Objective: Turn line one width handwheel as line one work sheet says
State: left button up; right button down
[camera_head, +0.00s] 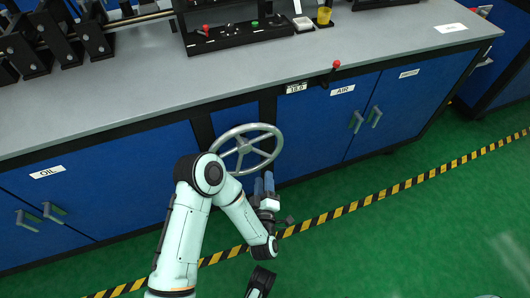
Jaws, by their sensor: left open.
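The width handwheel (241,149) is a grey spoked wheel on the front of the blue bench, under the worktop's edge. My left arm crosses in front of its lower left part. A small display (297,88) on the bench edge, right of the wheel, reads something like 10.0. No sheet that I can read as the line one work sheet shows. My right gripper is not in view.
A red-knobbed lever (335,66) stands at the bench edge above the AIR label (342,90). Cabinet doors with handles (357,121) flank the wheel. Green floor (400,240) is clear in front.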

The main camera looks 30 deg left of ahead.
aim_at(263, 155)
pick_arm(q)
jog(key=b+x, duration=0.3)
jog(key=x, duration=1)
jog(key=shift+a+r, duration=0.15)
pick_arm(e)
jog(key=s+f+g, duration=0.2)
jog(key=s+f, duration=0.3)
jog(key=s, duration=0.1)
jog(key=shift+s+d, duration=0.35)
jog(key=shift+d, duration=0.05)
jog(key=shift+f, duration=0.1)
pick_arm(q)
jog(key=shift+s, duration=0.1)
grip_shut()
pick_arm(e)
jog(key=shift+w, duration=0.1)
